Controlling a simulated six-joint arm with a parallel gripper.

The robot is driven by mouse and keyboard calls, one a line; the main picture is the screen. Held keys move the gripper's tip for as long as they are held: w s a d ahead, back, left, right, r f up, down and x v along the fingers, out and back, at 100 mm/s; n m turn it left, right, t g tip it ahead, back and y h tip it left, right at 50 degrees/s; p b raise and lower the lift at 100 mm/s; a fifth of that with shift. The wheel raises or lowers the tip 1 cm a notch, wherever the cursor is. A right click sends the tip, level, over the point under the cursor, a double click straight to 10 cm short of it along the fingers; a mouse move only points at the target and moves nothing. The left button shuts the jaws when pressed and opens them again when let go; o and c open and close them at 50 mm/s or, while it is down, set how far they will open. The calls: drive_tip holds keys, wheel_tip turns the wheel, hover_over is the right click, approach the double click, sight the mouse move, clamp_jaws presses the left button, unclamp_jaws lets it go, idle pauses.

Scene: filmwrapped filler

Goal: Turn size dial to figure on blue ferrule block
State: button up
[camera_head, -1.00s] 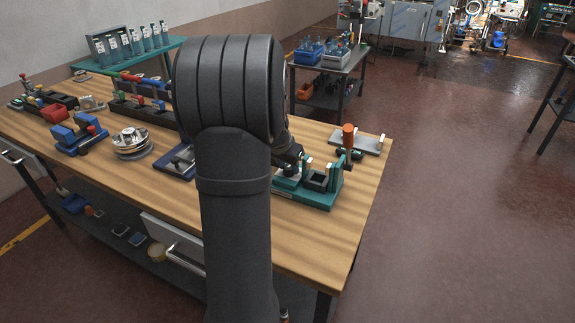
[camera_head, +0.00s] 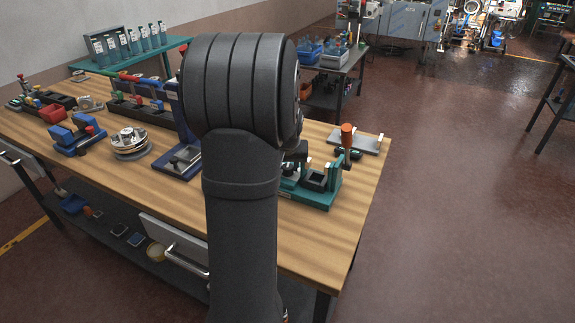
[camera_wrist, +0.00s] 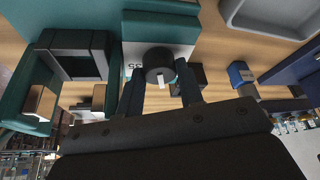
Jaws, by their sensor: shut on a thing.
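The size dial (camera_wrist: 158,62) is a round black knob with a white mark, on a teal fixture (camera_wrist: 160,28) in the wrist view. In the head view the teal fixture (camera_head: 318,196) stands at the bench's right, and my arm hides the fingers.
A blue stand (camera_head: 178,165) is left of my arm, with a silver stacked disc (camera_head: 130,142) beyond. The bench front is clear.

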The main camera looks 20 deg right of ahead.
drive_tip(key=shift+r, duration=0.1)
drive_tip(key=o, duration=1)
